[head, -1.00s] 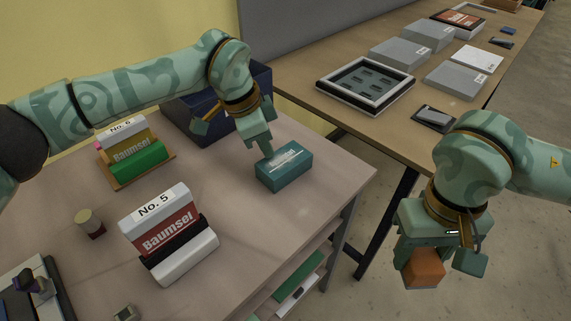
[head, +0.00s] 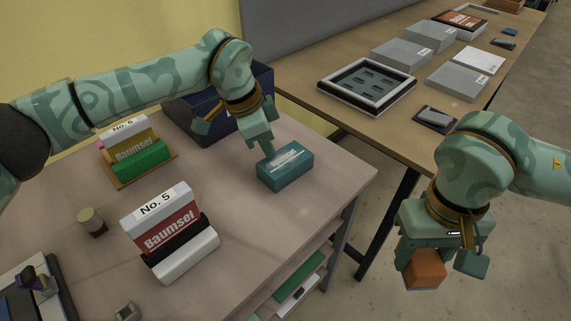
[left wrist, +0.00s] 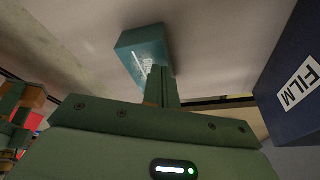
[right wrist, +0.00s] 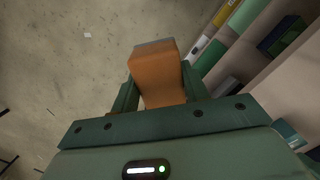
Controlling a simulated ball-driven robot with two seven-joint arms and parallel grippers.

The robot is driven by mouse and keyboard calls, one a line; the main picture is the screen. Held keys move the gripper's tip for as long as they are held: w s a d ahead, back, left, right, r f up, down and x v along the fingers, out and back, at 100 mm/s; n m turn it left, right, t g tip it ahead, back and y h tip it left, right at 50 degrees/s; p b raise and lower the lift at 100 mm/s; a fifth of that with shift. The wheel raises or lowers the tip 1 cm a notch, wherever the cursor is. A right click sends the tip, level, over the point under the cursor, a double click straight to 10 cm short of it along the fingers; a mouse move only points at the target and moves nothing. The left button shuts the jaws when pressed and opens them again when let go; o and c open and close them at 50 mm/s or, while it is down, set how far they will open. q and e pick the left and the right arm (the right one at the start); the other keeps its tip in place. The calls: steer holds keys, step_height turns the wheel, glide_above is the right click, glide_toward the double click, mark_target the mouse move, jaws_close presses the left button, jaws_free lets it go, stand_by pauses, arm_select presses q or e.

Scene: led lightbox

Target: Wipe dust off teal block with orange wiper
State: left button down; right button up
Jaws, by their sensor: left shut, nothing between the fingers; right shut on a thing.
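The teal block (head: 287,172) sits on the near table by its right edge, with a pale grey dust patch on top. It also shows in the left wrist view (left wrist: 138,48). My left gripper (head: 268,152) is shut and empty, its fingertips at the block's far left top edge; I cannot tell if they touch it. My right gripper (head: 440,262) is shut on the orange wiper (head: 425,270), a block with a grey end face. In the right wrist view the wiper (right wrist: 158,78) sticks out between the fingers, over the floor right of the table.
A dark blue bin (head: 185,118) stands behind my left gripper. Boxes labelled No. 5 (head: 165,225) and No. 6 (head: 128,145) stand on the left. A second table (head: 320,105) holds a framed tray (head: 366,83) and grey boxes. Shelves (head: 300,285) lie under the near table.

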arm_select(q)
steer(key=shift+f, duration=0.5)
stand_by(0.3)
